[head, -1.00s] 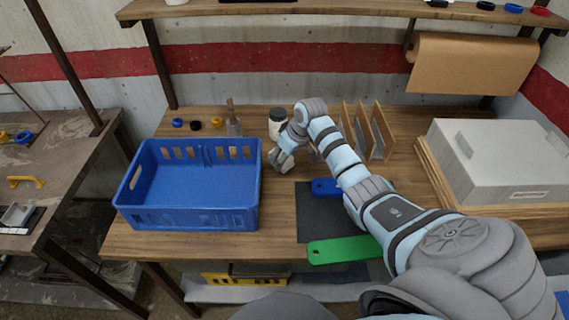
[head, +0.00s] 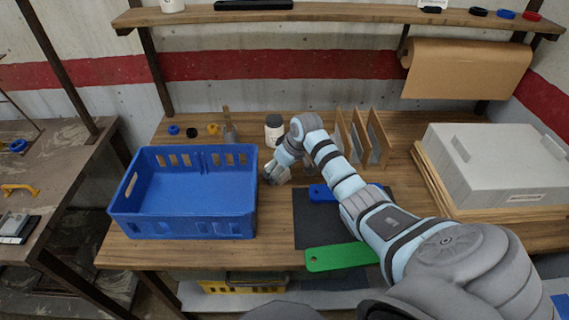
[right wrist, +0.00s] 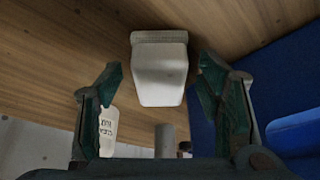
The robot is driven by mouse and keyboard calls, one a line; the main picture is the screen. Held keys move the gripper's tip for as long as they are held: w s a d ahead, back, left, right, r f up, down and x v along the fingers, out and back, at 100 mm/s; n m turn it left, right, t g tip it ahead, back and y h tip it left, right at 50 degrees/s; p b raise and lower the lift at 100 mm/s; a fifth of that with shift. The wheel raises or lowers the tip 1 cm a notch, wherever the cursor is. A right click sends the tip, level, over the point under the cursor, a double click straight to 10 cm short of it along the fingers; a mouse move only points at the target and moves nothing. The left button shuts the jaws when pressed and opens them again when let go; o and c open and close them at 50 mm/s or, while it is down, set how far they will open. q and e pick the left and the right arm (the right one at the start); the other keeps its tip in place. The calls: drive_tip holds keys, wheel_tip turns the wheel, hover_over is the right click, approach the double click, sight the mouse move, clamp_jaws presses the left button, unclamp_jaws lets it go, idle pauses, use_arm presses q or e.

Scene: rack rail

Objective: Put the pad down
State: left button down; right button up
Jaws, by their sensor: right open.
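The pad (right wrist: 159,72), a pale block with a ribbed grey edge, shows in the right wrist view against the wooden table. It sits between the two fingers of my right gripper (right wrist: 156,100), with a visible gap on each side. That gripper is open. In the head view my right gripper (head: 276,173) is low over the table, just right of the blue crate; the pad is hard to tell from the fingers there. Whether the pad touches the table is not clear. My left gripper is out of view.
The blue crate (head: 183,222) stands close on the left. A white jar (head: 274,127) with a dark lid is behind the gripper. Upright wooden dividers (head: 343,132) stand right of it. A dark mat (head: 312,225) with blue and green pieces lies in front. A grey case (head: 497,165) is at right.

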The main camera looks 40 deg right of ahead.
drive_tip(key=p+v, duration=0.2)
drive_tip(key=v, duration=1)
drive_tip(key=shift+w, duration=0.15)
